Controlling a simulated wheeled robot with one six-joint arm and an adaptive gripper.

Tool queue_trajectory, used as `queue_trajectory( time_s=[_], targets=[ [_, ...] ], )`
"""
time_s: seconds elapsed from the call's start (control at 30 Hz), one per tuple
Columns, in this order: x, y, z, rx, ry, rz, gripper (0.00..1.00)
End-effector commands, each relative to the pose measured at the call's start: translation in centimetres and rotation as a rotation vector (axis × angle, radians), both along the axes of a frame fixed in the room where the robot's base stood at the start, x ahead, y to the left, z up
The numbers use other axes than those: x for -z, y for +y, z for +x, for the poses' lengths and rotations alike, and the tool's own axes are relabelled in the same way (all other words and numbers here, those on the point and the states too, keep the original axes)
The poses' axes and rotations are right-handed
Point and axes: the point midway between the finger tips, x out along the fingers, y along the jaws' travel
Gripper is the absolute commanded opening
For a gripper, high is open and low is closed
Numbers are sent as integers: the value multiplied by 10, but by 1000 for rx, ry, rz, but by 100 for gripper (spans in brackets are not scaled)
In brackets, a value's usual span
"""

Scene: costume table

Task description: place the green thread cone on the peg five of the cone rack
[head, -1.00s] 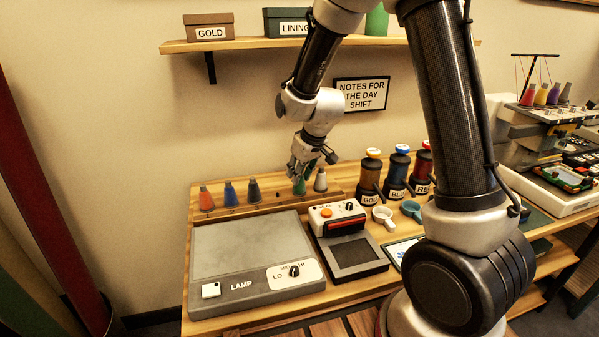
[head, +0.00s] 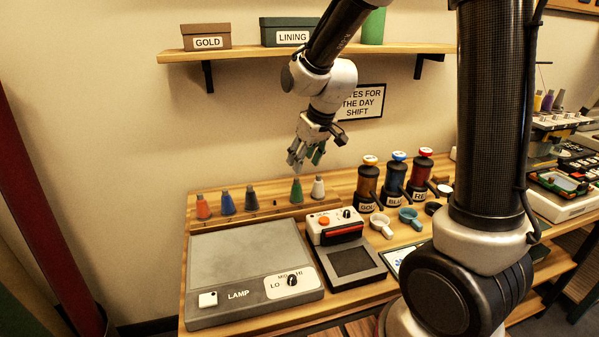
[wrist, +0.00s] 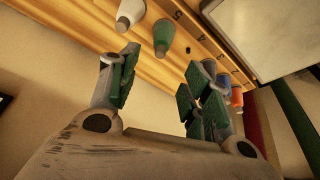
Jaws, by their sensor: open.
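The green thread cone (head: 296,191) stands upright on the wooden cone rack (head: 270,211), in the fifth position from the left, right of a bare peg (head: 275,203). It also shows in the wrist view (wrist: 164,36), near a rack marking that looks like a 5. My gripper (head: 306,160) is above the green cone, apart from it. Its green-padded fingers are spread with nothing between them, and they show in the wrist view too (wrist: 158,88). The white cone (head: 318,187) stands just right of the green one.
Orange (head: 203,207), blue (head: 227,203) and dark grey (head: 251,199) cones stand on the rack's left. A lamp panel (head: 245,260) and a small control box (head: 335,225) lie in front. A wall shelf (head: 330,50) is above.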

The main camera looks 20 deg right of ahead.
Motion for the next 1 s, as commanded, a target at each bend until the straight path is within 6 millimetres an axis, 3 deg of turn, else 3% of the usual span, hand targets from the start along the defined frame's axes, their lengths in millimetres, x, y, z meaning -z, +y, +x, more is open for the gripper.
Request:
queue_trajectory(
  time_s=[0.1,0.37,0.47,0.57,0.73,0.9,1.0],
  targets=[
    [-17,-3,-6,0,-3,1,48],
    [-29,-6,-12,4,0,1,48],
    [-42,-17,-25,26,-3,4,48],
    [-67,-41,-57,77,-4,7,48],
    [-105,-90,-143,205,2,9,48],
    [-117,-122,-221,322,10,6,48],
    [-116,-130,-250,369,15,4,48]
  ],
)
